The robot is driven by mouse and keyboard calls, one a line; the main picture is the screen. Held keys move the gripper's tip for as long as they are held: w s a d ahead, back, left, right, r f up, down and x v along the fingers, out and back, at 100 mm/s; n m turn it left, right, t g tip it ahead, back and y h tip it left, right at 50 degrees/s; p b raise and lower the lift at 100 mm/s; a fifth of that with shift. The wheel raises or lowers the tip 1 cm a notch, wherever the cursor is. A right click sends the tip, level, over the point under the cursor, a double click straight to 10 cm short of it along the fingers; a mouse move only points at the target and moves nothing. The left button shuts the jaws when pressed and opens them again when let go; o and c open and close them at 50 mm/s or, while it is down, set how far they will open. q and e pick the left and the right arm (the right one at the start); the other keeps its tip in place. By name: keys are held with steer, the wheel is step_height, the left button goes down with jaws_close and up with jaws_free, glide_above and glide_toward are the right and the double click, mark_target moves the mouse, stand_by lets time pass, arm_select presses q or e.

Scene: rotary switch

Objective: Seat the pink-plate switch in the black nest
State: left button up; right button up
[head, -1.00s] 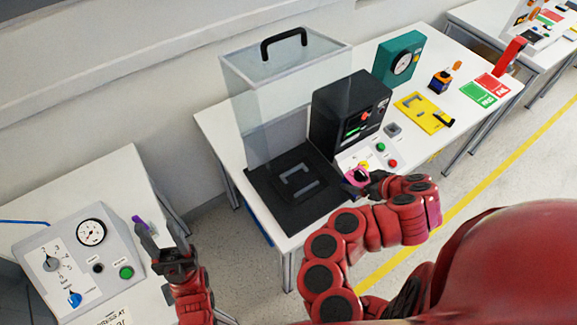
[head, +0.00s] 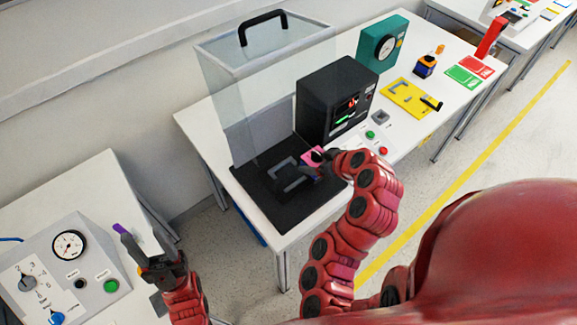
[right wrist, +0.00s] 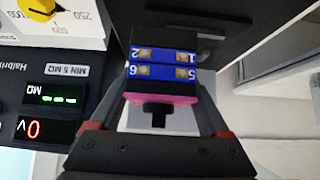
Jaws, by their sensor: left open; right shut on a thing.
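The pink-plate switch (right wrist: 160,98) is held in my right gripper (right wrist: 158,125); its pink plate, blue terminal blocks and black knob show in the right wrist view. In the head view the switch (head: 312,156) is above the right part of the black base, apart from or just over the nest; the exact height is hard to tell. The black nest (head: 285,174) is a raised dark bracket on the black base plate (head: 291,213). My left gripper (head: 138,244) is open and empty at the lower left, near the grey panel's table.
A clear cover with a black handle (head: 262,28) stands raised behind the nest. A black tester (head: 337,98) stands right of it. A yellow fixture (head: 410,97), a teal gauge box (head: 380,42) and green and red pads (head: 468,75) are further right. A grey gauge panel (head: 75,275) is at left.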

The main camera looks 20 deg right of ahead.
steer(key=shift+w+a+f, duration=0.1)
steer(key=shift+w+a, duration=0.3)
steer(key=shift+a, duration=0.2)
steer(key=shift+w+a+f, duration=0.1)
steer(key=shift+w+a, duration=0.25)
steer(key=shift+a, duration=0.25)
steer(key=w+a+p, duration=0.2)
steer(key=a, duration=0.1)
steer(key=shift+a, duration=0.2)
steer(key=shift+w+a+f+p, duration=0.15)
steer(key=shift+w+a+p, duration=0.2)
steer(key=shift+a, duration=0.1)
step_height(320, 180, down, 3)
steer(key=shift+p, duration=0.55)
steer(key=shift+f, duration=0.25)
